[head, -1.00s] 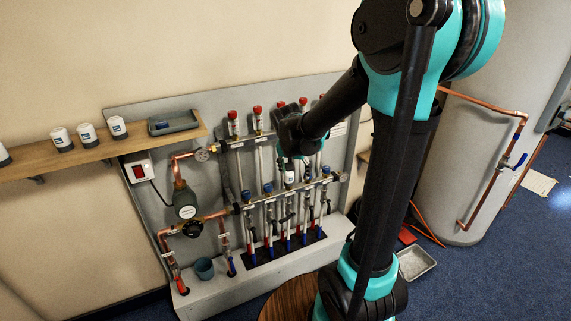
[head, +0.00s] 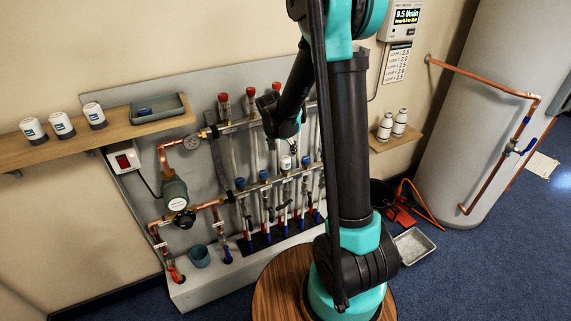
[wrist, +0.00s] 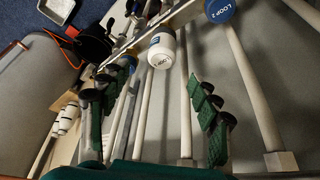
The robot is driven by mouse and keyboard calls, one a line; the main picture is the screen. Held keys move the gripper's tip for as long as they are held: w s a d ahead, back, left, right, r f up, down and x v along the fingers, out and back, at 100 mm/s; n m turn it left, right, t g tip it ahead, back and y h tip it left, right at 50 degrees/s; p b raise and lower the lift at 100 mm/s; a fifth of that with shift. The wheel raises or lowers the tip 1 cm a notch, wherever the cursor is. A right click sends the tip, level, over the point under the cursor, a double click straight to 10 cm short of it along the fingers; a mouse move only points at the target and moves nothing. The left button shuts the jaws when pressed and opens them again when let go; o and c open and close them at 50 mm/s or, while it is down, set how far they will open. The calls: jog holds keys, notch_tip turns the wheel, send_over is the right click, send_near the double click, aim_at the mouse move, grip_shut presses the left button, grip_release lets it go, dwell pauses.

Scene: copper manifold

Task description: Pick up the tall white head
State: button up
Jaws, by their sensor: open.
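Two tall white heads (head: 392,124) with dark bands stand side by side on a small wooden shelf at the right in the head view. They also show at the left of the wrist view (wrist: 65,119). A shorter white head (head: 286,163) sits on the manifold's lower bar. It shows large in the wrist view (wrist: 161,48), ahead of my fingers. My gripper (wrist: 153,120) is open and empty, its green finger pads apart. In the head view my gripper (head: 289,143) hangs in front of the manifold, left of the small shelf and partly hidden by its own wrist.
Several red and blue caps top the manifold pipes (head: 255,180). A left shelf (head: 100,136) holds three white heads and a grey tray (head: 158,108). A grey tank (head: 480,110) stands right. A metal tray (head: 413,245) and orange hose (head: 418,203) lie on the floor.

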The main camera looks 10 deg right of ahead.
aim_at(285, 158)
jog(key=shift+x, duration=4.2)
jog(key=shift+a, duration=0.2)
jog(key=c, duration=1.3)
jog(key=shift+r, duration=0.1)
